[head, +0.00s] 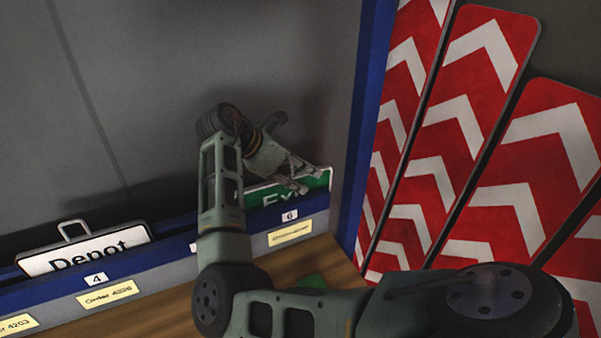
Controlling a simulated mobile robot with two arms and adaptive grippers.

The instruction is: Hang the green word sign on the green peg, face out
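The green word sign (315,182), with white letters that seem to start "Ex", stands in the blue rack slot marked 6. Its lower part is hidden by the rack front, and its top by my gripper. My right gripper (293,178) is at the sign's upper edge, its fingers reaching down over it. I cannot tell whether the fingers are closed on it. My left gripper is not in view. No green peg shows.
The blue rack (180,250) has labelled slots. A white "Depot" sign (88,250) with a wire handle stands in it at the left. Large red-and-white chevron boards (470,120) lean at the right, past a blue post (368,110). A green patch (312,283) shows on the wooden surface, partly hidden by my arm.

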